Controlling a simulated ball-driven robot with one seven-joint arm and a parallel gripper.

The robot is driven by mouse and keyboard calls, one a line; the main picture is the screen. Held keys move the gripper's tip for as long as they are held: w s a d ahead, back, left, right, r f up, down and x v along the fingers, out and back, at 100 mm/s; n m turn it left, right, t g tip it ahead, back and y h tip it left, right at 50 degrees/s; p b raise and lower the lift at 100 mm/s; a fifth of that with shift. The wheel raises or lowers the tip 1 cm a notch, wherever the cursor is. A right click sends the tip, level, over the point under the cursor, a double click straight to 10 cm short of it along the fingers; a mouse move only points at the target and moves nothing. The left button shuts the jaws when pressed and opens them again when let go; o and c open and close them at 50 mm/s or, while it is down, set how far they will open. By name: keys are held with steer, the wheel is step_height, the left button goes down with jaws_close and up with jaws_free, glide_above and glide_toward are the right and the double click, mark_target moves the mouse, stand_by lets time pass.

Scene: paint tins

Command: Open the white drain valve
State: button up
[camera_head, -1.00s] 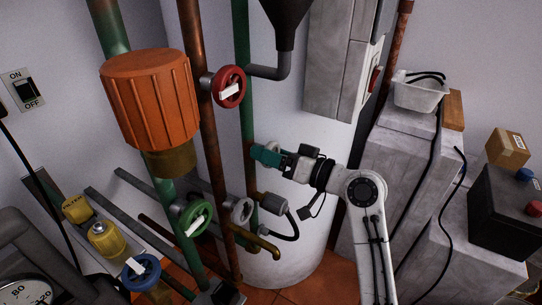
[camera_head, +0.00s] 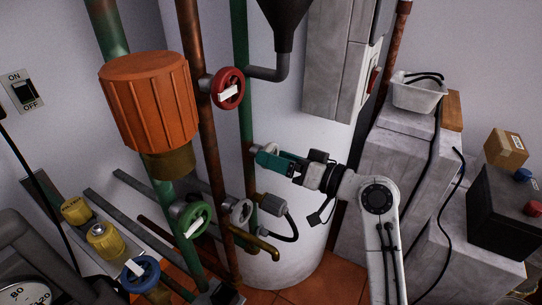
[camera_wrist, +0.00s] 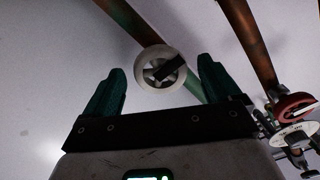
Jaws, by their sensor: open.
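A white wheel valve (camera_wrist: 142,72) with a dark bar across it shows in the wrist view, beyond and between my two teal fingers. In the head view, a pale wheel (camera_head: 271,147) shows partly behind my gripper (camera_head: 262,157), mostly hidden by it. My gripper also shows in the wrist view (camera_wrist: 160,85); it is open, with nothing between its fingertips. A second pale wheel valve (camera_head: 241,211) sits lower left, above a brass spout (camera_head: 262,249). The frames do not label which pale wheel is the drain valve.
A red wheel (camera_head: 229,89) is above my gripper, a green wheel (camera_head: 194,220) and a blue wheel (camera_head: 141,273) lower left. Brown and green pipes (camera_head: 245,120) stand close by. A white tank (camera_head: 310,150) is behind; grey blocks (camera_head: 405,150) are to the right.

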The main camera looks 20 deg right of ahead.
steer(key=v, duration=0.8)
steer(key=shift+s, duration=0.2)
steer(key=shift+d, duration=0.15)
steer(key=s+a+f+g+h, duration=0.1)
steer(key=s+f+g+h, duration=0.15)
steer(key=f, duration=0.55)
steer(key=s+a+f+g+h, duration=0.1)
steer(key=s+a+f+g, duration=0.1)
steer(key=s+f, duration=0.35)
steer(key=s+d+f+m+g+h, duration=0.1)
steer(key=s+d+f+g+h, duration=0.2)
steer(key=s+f, duration=0.55)
steer(key=s+d+f+g+h, duration=0.1)
steer(key=s+f+g+h, duration=0.4)
steer(key=s, duration=0.6)
step_height(320, 180, up, 15)
steer(key=s+g+p, duration=0.1)
steer(key=p, duration=1.5)
steer(key=shift+s+y, duration=0.35)
steer(key=shift+s, duration=0.05)
